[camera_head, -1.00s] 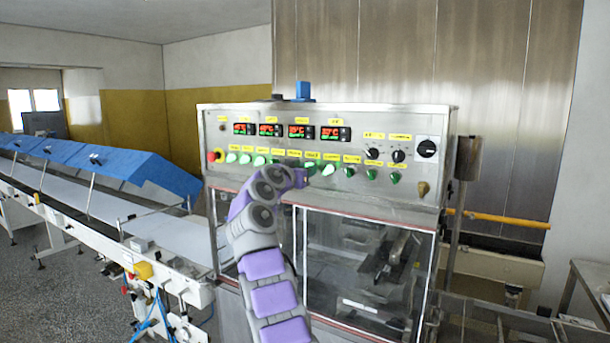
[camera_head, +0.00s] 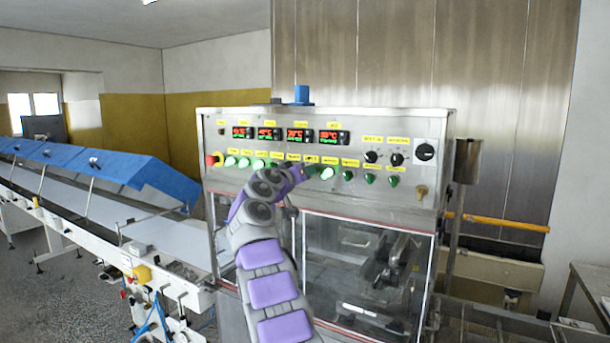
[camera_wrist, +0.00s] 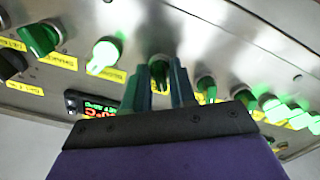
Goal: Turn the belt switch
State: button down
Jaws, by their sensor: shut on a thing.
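The control panel (camera_head: 330,132) of a steel machine carries a row of green rotary switches. My gripper (camera_wrist: 159,78) is shut on one green switch (camera_wrist: 158,66), with a finger on each side of it. That switch has a dark look between the fingers, and its label is not readable. In the head view my gripper (camera_head: 299,173) is at the panel and hides this switch. A lit green switch (camera_head: 327,173) is just to its right and also shows in the wrist view (camera_wrist: 103,55).
Black selector knobs (camera_head: 371,157) and a large black rotary switch (camera_head: 426,150) are on the panel's right. A red emergency button (camera_head: 214,158) is at its left. Red-green displays (camera_head: 299,134) sit above. A conveyor (camera_head: 170,234) with blue covers runs off left.

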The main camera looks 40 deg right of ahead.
jog(key=shift+w+a+r, duration=0.1)
jog(key=shift+a+r, duration=0.05)
jog(key=c, duration=1.2)
grip_release()
jog(key=shift+w, duration=0.15)
jog(key=shift+o, duration=0.2)
jog(key=b+v, duration=0.4)
jog(key=v, duration=1.3)
jog(key=shift+b, duration=0.35)
jog(key=shift+a, duration=0.1)
